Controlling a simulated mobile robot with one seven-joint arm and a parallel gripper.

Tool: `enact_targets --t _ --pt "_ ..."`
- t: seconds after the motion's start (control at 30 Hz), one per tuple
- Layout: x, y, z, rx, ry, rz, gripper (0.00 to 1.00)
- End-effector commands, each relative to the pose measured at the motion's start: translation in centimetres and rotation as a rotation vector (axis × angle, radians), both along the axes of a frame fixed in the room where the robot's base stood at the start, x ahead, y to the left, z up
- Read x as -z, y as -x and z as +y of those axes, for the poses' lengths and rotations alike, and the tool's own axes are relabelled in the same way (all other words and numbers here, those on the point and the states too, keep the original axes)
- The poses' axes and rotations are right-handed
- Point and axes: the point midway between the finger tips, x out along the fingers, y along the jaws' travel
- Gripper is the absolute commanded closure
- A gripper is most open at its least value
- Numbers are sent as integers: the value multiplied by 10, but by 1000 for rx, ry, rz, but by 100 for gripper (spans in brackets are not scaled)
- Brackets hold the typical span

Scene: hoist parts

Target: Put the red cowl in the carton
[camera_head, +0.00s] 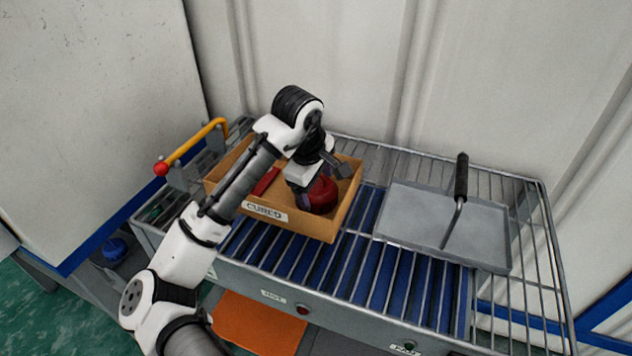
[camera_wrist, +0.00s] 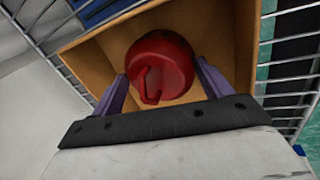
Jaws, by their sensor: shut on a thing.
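The red cowl (camera_head: 321,195) is a round, dark red part inside the carton (camera_head: 300,223), an open brown box with a "CURED" label on its front wall. My gripper (camera_head: 311,197) reaches down into the carton at its right side and is shut on the cowl. Whether the cowl touches the carton floor cannot be told.
A flat red piece (camera_head: 266,181) lies in the carton's left part. A grey tray (camera_head: 415,215) with a black-handled crank (camera_head: 461,180) stands to the right on the blue roller rack (camera_head: 330,255). A yellow bar with a red knob (camera_head: 190,146) is at the left end.

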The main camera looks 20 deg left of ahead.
Motion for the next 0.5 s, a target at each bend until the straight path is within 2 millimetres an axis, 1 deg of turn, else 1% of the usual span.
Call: enact_targets --t 0.27,0.3,0.43,0.47,0.5 --pt "1 0 0 0 0 -2 72" --pt "2 0 0 0 -1 -1 19" --pt "1 0 0 0 -1 -1 3" --pt "1 0 0 0 -1 -1 0" --pt "1 0 0 0 -1 -1 0"
